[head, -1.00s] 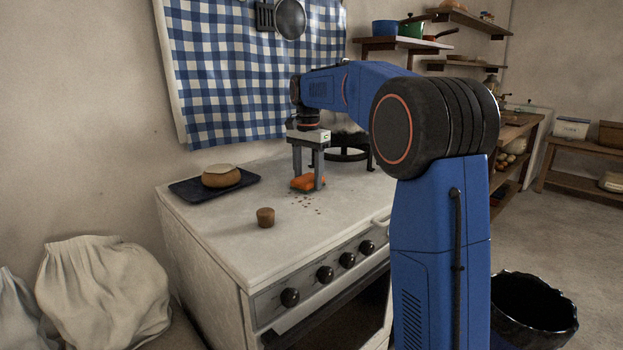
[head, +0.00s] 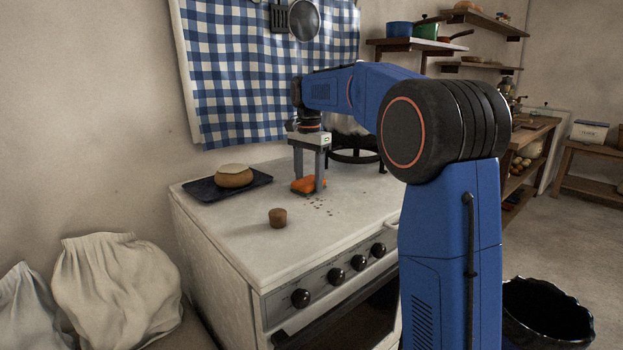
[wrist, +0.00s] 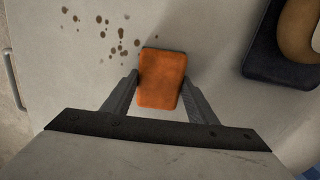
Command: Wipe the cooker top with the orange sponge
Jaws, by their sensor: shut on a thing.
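My gripper (head: 308,186) is shut on the orange sponge (head: 303,184), pointing down over the white cooker top (head: 240,232). The sponge also shows between the two fingers in the wrist view (wrist: 162,78). It is at or very near the surface; I cannot tell whether it presses on it. Several small brown spots (head: 320,204) lie on the cooker top just in front of the sponge. In the wrist view the brown spots (wrist: 118,40) are left of the sponge, the closest almost at its edge.
A black pan support (head: 352,148) is behind my gripper. Knobs (head: 337,276) line the front.

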